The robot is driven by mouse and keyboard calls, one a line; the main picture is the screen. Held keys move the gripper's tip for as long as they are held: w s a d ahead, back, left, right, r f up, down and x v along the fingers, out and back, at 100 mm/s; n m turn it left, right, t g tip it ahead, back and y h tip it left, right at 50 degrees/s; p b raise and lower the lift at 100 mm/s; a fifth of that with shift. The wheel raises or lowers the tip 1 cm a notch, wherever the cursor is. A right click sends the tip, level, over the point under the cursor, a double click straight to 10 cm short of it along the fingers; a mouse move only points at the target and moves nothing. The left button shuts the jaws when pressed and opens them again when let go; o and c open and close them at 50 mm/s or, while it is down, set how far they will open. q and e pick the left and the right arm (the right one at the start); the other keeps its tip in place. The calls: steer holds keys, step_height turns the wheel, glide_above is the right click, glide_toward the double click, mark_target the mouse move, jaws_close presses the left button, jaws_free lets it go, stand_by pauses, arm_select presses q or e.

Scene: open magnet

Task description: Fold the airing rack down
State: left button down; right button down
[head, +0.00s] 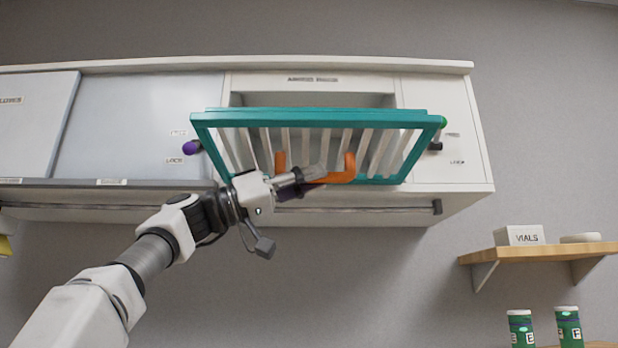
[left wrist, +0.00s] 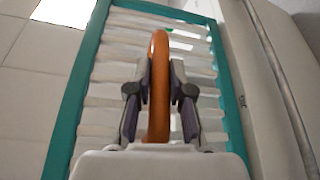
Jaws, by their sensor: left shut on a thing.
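The airing rack (head: 205,121) is a teal frame with white slats, set in the front of the white wall cabinet. It is tilted, its top edge standing out from the cabinet. An orange handle (head: 349,170) sits at its lower middle. My left gripper (head: 318,174) is at the handle, shut on it. In the left wrist view the orange handle (left wrist: 159,85) runs between the two fingers of the gripper (left wrist: 160,100), with the teal frame (left wrist: 70,100) and slats behind. A purple knob (head: 191,147) is left of the rack and a green one (head: 442,122) right. My right gripper is not in view.
The white cabinet (head: 440,92) has a grey sliding panel (head: 140,125) at left. A rail (head: 370,209) runs below it. A wooden shelf (head: 540,253) with a box marked VIALS (head: 519,235) is at right, above green jars (head: 569,327). The wall below the cabinet is clear.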

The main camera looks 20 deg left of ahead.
arm_select(q)
steer(key=c, duration=1.1)
jaws_free()
steer(key=shift+w, duration=0.1)
steer(key=shift+c, duration=0.2)
steer(key=shift+o, duration=0.4)
steer(key=shift+w+f, duration=0.1)
steer(key=shift+w, duration=0.15)
steer(key=shift+s, duration=0.15)
